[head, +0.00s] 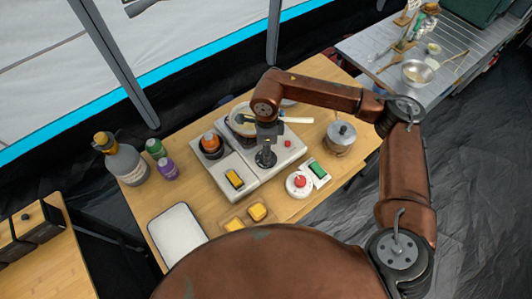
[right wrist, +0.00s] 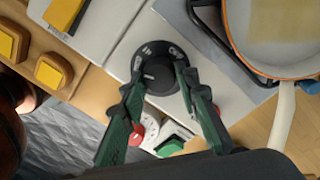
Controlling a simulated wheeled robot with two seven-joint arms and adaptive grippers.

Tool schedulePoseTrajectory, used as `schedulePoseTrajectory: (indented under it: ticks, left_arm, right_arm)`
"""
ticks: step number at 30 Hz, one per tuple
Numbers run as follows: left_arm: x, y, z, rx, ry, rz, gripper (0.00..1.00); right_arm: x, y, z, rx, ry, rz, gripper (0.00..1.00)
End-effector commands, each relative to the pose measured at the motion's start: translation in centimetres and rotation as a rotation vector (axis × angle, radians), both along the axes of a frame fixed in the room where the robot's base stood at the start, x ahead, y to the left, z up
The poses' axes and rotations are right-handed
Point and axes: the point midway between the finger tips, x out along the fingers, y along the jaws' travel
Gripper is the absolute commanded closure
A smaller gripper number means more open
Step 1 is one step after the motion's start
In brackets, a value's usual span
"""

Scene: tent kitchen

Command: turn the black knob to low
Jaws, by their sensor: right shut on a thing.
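The black knob (right wrist: 158,74) sits on a white panel in the right wrist view, with small white markings on the left and upper part of its round dial. The markings are too small to read surely, so I cannot tell which setting the knob points at. My right gripper (right wrist: 161,86) has its two dark green fingers on either side of the knob, shut on it. In the head view, the right gripper (head: 266,150) reaches down onto the white cooker unit (head: 283,158) and mostly hides the knob. My left gripper is not in view.
A pan (right wrist: 275,35) with a pale handle stands beside the knob. A yellow switch (head: 234,179), red button (head: 299,182), green switch (head: 317,170) and lidded pot (head: 341,138) are near.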

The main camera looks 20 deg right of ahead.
Motion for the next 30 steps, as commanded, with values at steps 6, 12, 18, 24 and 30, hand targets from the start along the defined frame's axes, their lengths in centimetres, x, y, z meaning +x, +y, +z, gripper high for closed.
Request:
schedulePoseTrajectory:
  ticks: [6, 12, 18, 24, 30]
  left_arm:
    - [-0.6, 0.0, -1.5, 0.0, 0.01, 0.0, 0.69]
    - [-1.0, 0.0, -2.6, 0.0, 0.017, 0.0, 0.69]
    - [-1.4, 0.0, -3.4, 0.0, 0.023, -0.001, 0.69]
    - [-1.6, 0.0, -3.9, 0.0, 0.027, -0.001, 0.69]
    - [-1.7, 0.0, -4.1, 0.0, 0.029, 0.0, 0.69]
  right_arm:
    - [0.2, -0.1, -0.2, -0.003, -0.001, 0.204, 0.95]
    - [0.2, -0.1, -0.2, -0.003, -0.002, 0.382, 0.95]
    - [0.3, -0.1, -0.2, -0.003, -0.001, 0.525, 0.95]
    - [0.2, 0.0, -0.1, -0.004, -0.001, 0.624, 0.95]
    - [0.2, 0.0, 0.0, -0.004, -0.001, 0.676, 0.95]
